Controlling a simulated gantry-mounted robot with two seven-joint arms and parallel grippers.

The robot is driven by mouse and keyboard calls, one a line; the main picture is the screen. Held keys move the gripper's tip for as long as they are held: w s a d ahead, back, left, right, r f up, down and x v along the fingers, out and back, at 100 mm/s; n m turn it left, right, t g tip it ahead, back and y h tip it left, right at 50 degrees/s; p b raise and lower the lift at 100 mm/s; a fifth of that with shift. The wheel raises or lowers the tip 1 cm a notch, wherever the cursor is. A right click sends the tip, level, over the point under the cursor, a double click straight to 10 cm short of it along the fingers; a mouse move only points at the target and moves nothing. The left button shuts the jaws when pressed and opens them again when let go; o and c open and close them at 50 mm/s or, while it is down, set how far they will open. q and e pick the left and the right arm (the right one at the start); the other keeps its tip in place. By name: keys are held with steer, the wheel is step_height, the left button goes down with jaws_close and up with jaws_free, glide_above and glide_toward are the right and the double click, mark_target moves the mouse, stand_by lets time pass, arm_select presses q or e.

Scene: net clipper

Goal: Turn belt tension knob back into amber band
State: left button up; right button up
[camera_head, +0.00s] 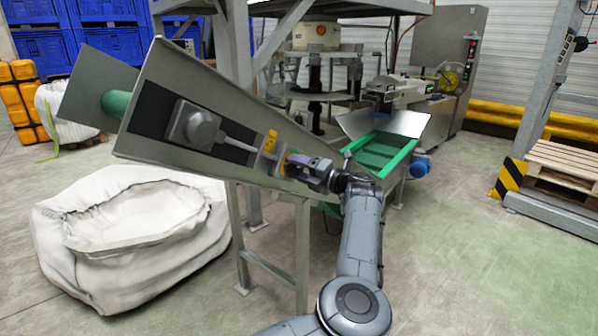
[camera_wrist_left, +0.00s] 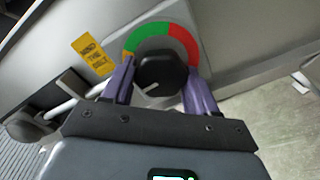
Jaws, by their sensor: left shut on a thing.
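The belt tension knob (camera_wrist_left: 162,74) is a dark, many-sided knob on the conveyor's metal side plate. A coloured dial (camera_wrist_left: 146,38) arcs above it, with a small amber end at the left, green at the upper left and red at the right. A pale mark on the knob points to the lower left. My left gripper (camera_wrist_left: 158,85) has its purple fingers on both sides of the knob and is shut on it. In the head view my left gripper (camera_head: 300,162) is at the side plate and mostly hides the knob. My right gripper is out of view.
A yellow warning label (camera_wrist_left: 93,53) is left of the dial. A metal rod (camera_head: 238,143) runs along the conveyor side plate (camera_head: 215,85). A white bulk bag (camera_head: 130,235) stands at the left. A green-edged tray (camera_head: 382,155) is behind the gripper.

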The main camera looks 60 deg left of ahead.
arm_select(q)
steer(key=shift+n, duration=0.4)
steer(key=o, duration=1)
steer(key=shift+c, duration=0.2)
steer(key=shift+d, duration=0.1)
steer(key=p+v, duration=0.3)
steer(key=v, duration=0.7)
steer(key=shift+w+d, duration=0.2)
steer(key=shift+d, duration=0.15)
